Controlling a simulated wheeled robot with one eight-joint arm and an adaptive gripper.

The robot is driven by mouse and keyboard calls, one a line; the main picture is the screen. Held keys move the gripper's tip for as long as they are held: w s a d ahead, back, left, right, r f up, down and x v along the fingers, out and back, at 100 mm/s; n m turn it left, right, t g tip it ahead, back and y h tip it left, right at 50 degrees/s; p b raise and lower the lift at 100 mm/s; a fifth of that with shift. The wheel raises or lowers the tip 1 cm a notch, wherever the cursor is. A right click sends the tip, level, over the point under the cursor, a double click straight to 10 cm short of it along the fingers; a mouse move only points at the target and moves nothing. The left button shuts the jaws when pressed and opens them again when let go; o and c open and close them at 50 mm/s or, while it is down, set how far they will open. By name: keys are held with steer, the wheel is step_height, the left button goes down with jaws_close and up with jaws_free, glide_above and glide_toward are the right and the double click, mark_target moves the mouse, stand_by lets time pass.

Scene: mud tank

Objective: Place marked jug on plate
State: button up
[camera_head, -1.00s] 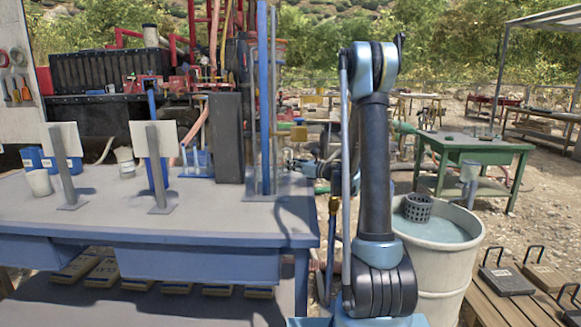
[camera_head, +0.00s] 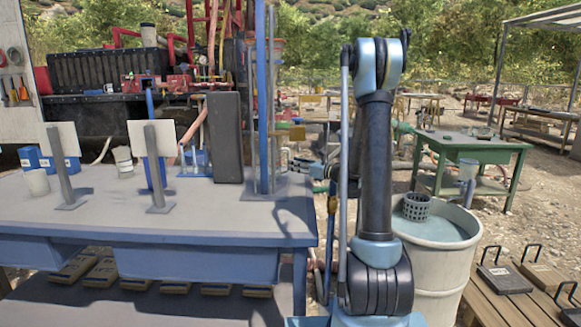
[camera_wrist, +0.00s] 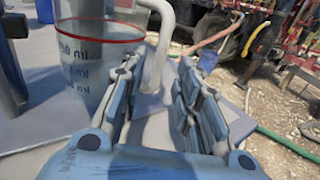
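In the wrist view a clear jug (camera_wrist: 82,65) with a red ring line and dark printed marks stands upright on the grey bench top. Its pale curved handle (camera_wrist: 165,35) points toward the right. My gripper (camera_wrist: 158,68) is open. Its two jointed blue-grey fingers are apart, and the lower end of the handle shows between their tips. The left finger overlaps the jug's side in the picture; I cannot tell if it touches. The jug is not clear in the head view. I cannot make out the plate in either view.
The blue-grey bench (camera_head: 225,218) bears two pale panels on stands, a white cup (camera_head: 37,182) and a dark upright block (camera_head: 225,137). Blue and grey posts rise near its right end. A water barrel (camera_head: 440,250) stands right of my arm. A green table (camera_head: 465,150) is farther back.

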steer(key=v, duration=0.7)
steer(key=shift+s+d, duration=0.25)
steer(key=shift+d, duration=0.05)
